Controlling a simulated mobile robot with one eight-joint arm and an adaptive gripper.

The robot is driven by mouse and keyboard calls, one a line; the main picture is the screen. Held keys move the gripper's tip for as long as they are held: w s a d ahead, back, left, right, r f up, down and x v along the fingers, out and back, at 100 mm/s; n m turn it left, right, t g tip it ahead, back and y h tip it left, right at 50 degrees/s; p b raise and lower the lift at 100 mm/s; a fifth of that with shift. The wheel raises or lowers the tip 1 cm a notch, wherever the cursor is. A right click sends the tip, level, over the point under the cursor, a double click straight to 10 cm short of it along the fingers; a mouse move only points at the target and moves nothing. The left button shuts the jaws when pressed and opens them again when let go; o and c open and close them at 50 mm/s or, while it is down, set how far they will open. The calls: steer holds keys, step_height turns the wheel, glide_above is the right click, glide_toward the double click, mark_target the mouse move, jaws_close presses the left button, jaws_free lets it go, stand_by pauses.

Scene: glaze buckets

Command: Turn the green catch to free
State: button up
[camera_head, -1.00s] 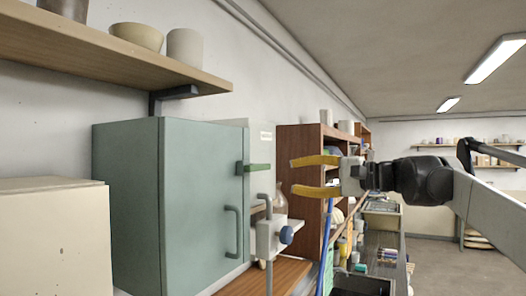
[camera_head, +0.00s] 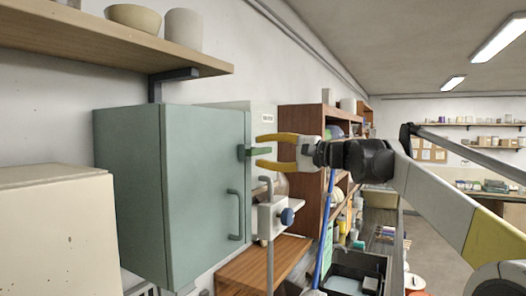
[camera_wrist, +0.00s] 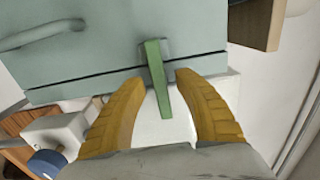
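The green catch (camera_head: 256,151) is a small bar at the right edge of the grey-green cabinet (camera_head: 172,190). It lies across the gap between the cabinet's door and its frame. The door (camera_head: 210,195) appears shut. My gripper (camera_head: 256,152) has yellow fingers, open, one above and one below the catch's end. In the wrist view the catch (camera_wrist: 157,75) lies between the open fingers (camera_wrist: 160,80), with a gap to each finger. Its free end points in between them toward the palm. I cannot see any contact.
A clamp stand with a blue knob (camera_head: 287,216) stands close below my gripper. A wooden shelf (camera_head: 100,45) with bowls overhangs the cabinet. A brown shelf unit (camera_head: 300,150) is behind the gripper. A cream box (camera_head: 55,235) stands at the left.

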steer(key=shift+d, duration=0.1)
jaws_close()
steer(key=shift+n, duration=0.3)
steer(key=n+p, duration=0.1)
steer(key=n, duration=0.3)
steer(key=shift+r, duration=0.1)
steer(key=n+p, duration=0.1)
steer(key=n, duration=0.3)
steer(key=n+p, duration=0.1)
steer(key=n, duration=0.8)
stand_by(0.5)
